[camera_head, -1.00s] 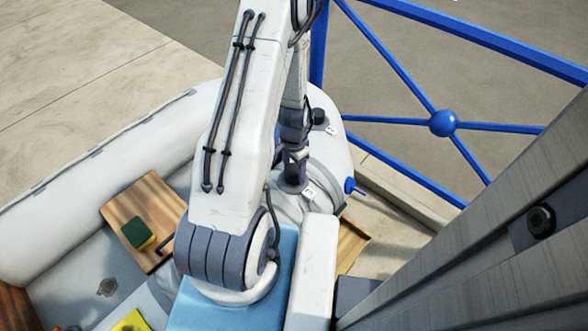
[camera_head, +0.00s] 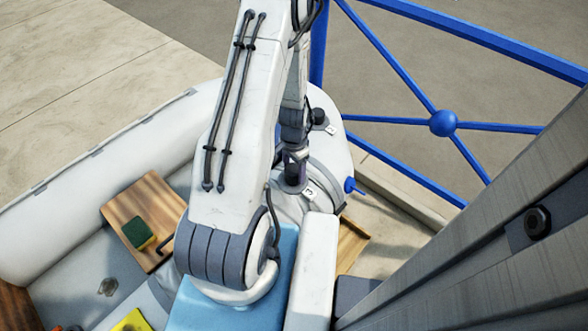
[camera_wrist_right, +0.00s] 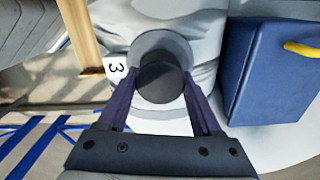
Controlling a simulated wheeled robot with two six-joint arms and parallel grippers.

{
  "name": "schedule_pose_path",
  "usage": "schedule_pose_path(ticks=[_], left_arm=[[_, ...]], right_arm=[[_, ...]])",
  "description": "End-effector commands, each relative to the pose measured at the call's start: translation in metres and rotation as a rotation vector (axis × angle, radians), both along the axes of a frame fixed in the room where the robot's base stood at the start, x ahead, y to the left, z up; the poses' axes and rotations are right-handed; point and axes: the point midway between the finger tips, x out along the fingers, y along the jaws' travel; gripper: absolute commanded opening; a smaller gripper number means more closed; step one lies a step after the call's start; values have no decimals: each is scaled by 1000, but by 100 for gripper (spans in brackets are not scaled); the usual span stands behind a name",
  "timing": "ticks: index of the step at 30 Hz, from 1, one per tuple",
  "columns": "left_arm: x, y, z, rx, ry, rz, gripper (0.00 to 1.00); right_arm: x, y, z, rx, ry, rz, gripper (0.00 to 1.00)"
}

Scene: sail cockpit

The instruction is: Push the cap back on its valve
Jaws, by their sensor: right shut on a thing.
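The black round cap (camera_wrist_right: 160,83) is between the two purple fingers of my right gripper (camera_wrist_right: 162,92) in the right wrist view. The gripper is shut on it. Behind the cap shows the grey round valve (camera_wrist_right: 158,44), beside a white tag marked 3 (camera_wrist_right: 116,68). The cap overlaps the valve's lower part in this view; I cannot tell whether they touch. In the head view my right gripper (camera_head: 294,153) is over the boat's pale tube, with the dark cap (camera_head: 292,174) low beside the 3 tag (camera_head: 310,193). My left gripper is out of view.
Another black cap (camera_head: 319,116) with a tag sits farther along the tube (camera_head: 333,150). A blue valve-like part (camera_head: 350,185) is on its right side. A blue railing (camera_head: 410,122) stands beyond. A green and yellow sponge (camera_head: 137,233) lies on a wooden board (camera_head: 150,205).

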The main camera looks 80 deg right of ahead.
Motion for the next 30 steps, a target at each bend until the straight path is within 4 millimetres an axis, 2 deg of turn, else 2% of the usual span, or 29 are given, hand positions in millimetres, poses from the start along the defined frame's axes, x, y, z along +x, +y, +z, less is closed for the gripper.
schedule_pose_path(ticks=[18, 19, 20, 30], left_arm=[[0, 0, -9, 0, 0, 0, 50], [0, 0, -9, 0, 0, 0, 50], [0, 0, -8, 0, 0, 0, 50], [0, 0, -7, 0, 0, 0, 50]], right_arm=[[0, 0, -12, 0, 0, 0, 4], [0, 0, -12, 0, 0, 0, 70], [0, 0, -12, 0, 0, 0, 79], [0, 0, -11, 0, 0, 0, 79]])
